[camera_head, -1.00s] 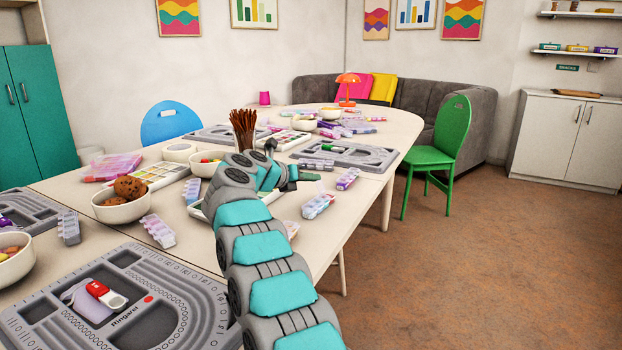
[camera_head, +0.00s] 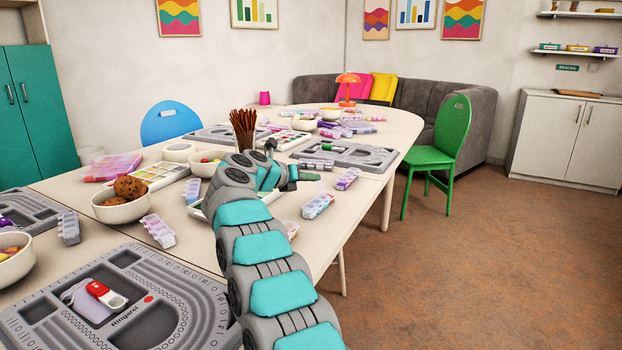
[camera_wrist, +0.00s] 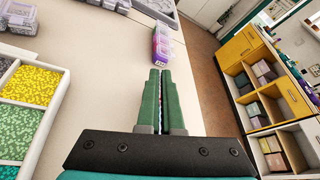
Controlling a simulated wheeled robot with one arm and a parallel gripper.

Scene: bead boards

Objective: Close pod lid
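A small pod box with purple and pink sides (camera_wrist: 161,46) lies just past my fingertips in the wrist view, near the table's edge. It seems to be the purple pod (camera_head: 347,179) to the right of my gripper in the head view. Whether its lid is open or shut is too small to tell. My gripper (camera_wrist: 161,72) has its two green fingers close together, with only a thin gap and nothing clearly held. In the head view my gripper (camera_head: 306,177) points right, above the table.
A bead tray with yellow and green compartments (camera_wrist: 32,84) lies left of my fingers. A grey bead board (camera_head: 345,155) lies behind the purple pod. Open floor (camera_head: 480,260) lies right of the table.

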